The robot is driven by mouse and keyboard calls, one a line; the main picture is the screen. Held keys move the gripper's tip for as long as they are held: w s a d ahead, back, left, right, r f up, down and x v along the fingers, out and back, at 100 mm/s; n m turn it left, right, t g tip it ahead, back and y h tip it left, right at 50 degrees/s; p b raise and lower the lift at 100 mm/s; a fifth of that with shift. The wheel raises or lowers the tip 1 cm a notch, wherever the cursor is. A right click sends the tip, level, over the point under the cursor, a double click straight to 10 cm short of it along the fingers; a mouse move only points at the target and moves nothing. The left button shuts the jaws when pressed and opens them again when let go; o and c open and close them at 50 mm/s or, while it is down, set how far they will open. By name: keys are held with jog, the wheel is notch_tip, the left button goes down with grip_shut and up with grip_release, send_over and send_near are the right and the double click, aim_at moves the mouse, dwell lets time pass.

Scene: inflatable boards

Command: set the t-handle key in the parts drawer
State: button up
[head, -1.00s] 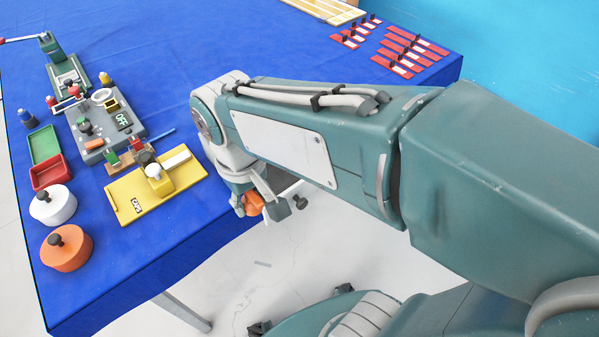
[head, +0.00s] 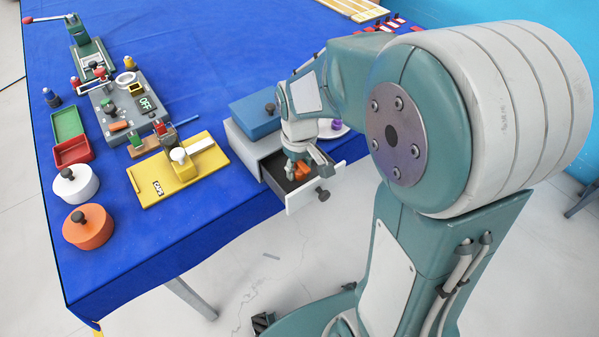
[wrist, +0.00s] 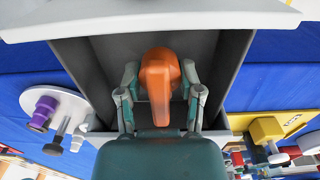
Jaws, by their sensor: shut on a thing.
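The parts drawer (head: 316,187), white-fronted with a dark knob, is pulled out of a grey cabinet in the head view. In the wrist view its inside (wrist: 215,68) lies under my gripper. My gripper (head: 296,168) points down at the open drawer. It also shows in the wrist view (wrist: 160,92), its fingers on either side of the orange t-handle key (wrist: 158,72), shut on it. The key's orange handle also shows in the head view (head: 302,171). Its lower end is hidden, so I cannot tell whether it touches the drawer floor.
A blue box (head: 255,112) with a knob sits on the cabinet (head: 250,145). A white dish with a purple piece (head: 337,125) is beside my gripper. A yellow board (head: 205,165) lies to the left. White and orange lidded pots (head: 88,229) stand near the table's left edge.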

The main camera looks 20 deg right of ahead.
jog(key=shift+f, duration=0.8)
jog(key=shift+d+f, duration=0.1)
jog(key=shift+f, duration=0.25)
jog(key=shift+d, duration=0.6)
jog(key=shift+f, duration=0.1)
